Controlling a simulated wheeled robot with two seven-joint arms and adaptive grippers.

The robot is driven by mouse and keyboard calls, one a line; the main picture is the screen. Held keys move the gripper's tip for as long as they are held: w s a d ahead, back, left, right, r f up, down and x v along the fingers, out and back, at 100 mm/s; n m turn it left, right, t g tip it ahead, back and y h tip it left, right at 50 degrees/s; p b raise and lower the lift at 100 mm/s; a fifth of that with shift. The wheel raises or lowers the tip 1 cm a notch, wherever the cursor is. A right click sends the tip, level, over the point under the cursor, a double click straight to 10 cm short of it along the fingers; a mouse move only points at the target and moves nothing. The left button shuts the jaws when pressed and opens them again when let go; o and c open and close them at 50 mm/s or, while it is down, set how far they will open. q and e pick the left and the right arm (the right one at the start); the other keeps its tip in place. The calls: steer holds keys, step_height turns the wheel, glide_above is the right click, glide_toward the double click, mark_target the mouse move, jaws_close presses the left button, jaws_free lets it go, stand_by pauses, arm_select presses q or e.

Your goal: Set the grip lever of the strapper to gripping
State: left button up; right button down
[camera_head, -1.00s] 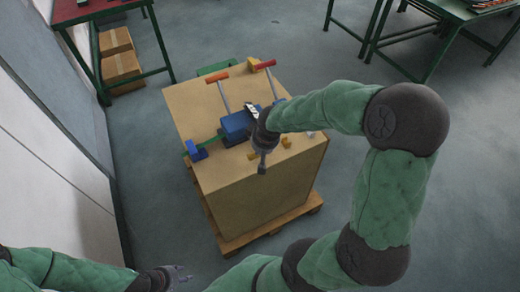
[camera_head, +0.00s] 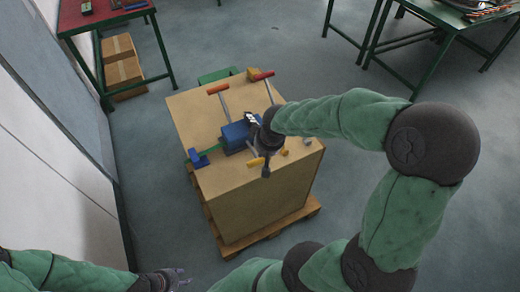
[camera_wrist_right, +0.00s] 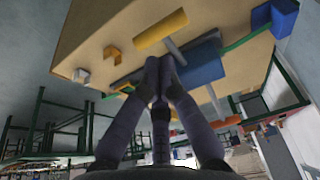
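The strapper (camera_head: 236,136) has a blue body and lies on top of a large cardboard box. An orange-handled lever (camera_head: 218,89) and a red-handled lever (camera_head: 263,76) rise from it. A yellow handle (camera_head: 256,162) on a grey rod shows beside it, close to my right gripper (camera_head: 266,172). In the right wrist view, the right gripper's fingers (camera_wrist_right: 161,60) are drawn together at the tips, beside the grey rod of the yellow handle (camera_wrist_right: 160,32). I see nothing clearly held between them. My left gripper (camera_head: 187,277) is open and empty, low in the view, away from the strapper.
The cardboard box (camera_head: 250,205) stands on a wooden pallet (camera_head: 265,232). A green strap with a blue end piece (camera_head: 198,159) lies to the left of the strapper. Small yellow and grey pieces (camera_head: 284,152) are on the box's right side.

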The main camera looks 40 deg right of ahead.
steer(key=shift+s+a+r+p, duration=0.15)
steer(key=shift+s+r+p, duration=0.15)
steer(key=shift+s+r, duration=0.55)
steer(key=shift+s+a+r+p, duration=0.15)
steer(key=shift+s+r+p, duration=0.15)
steer(key=shift+s+r, duration=0.5)
steer(key=shift+w+r, duration=0.1)
steer(key=shift+w, duration=0.05)
steer(key=w+a+f+y, duration=0.2)
steer(key=w+a+f, duration=0.1)
steer(key=a+f, duration=0.5)
steer(key=s+a+f+g+y, duration=0.1)
steer(key=s+a+f, duration=0.3)
steer(key=a+f, duration=0.3)
steer(key=s+a+f+g+y, duration=0.1)
steer(key=s+a+f, duration=0.3)
steer(key=a+f, duration=0.4)
step_height(320, 180, down, 7)
steer(key=shift+s+a+f+g+y, duration=0.2)
steer(key=shift+s+g+y, duration=0.2)
steer(key=shift+g, duration=0.2)
